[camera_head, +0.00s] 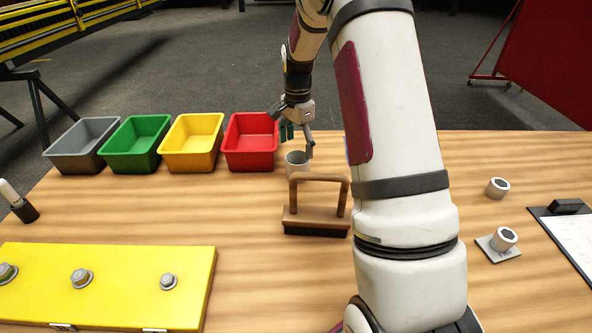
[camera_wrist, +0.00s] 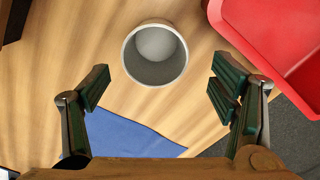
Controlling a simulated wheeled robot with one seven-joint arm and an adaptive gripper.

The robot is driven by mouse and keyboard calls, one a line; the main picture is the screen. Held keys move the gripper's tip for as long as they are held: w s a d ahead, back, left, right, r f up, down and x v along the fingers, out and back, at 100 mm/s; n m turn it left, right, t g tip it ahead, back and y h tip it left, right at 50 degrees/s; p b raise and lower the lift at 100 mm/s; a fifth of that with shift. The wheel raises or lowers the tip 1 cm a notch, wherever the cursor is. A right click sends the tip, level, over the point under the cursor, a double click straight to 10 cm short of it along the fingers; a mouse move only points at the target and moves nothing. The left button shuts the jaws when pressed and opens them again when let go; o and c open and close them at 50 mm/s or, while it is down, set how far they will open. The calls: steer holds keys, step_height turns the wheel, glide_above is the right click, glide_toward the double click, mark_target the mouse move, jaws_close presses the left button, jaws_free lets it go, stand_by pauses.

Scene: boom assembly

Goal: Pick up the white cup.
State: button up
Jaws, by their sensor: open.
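The white cup (camera_head: 296,163) stands upright on the wooden table, just behind the brush and to the right of the red bin. In the wrist view the cup (camera_wrist: 155,54) is seen from above and looks empty. My gripper (camera_head: 293,138) is above the cup in the head view, pointing down. In the wrist view my gripper (camera_wrist: 160,90) has its two fingers spread wide, with nothing between them. The cup lies ahead of the fingertips there, not touching them.
A red bin (camera_head: 250,143) stands close left of the cup, beside yellow, green and grey bins. A brown-handled brush (camera_head: 316,222) stands in front of the cup. A blue flat item (camera_wrist: 125,138) lies near my fingers. My arm hides part of the table.

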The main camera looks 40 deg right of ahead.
mark_target(297, 167)
steer(key=f, duration=0.4)
steer(key=f+b, duration=0.1)
steer(key=f, duration=0.3)
steer(key=shift+s+a+f, duration=0.15)
steer(key=shift+s, duration=0.05)
steer(key=shift+c, duration=0.3)
steer(key=c, duration=1.2)
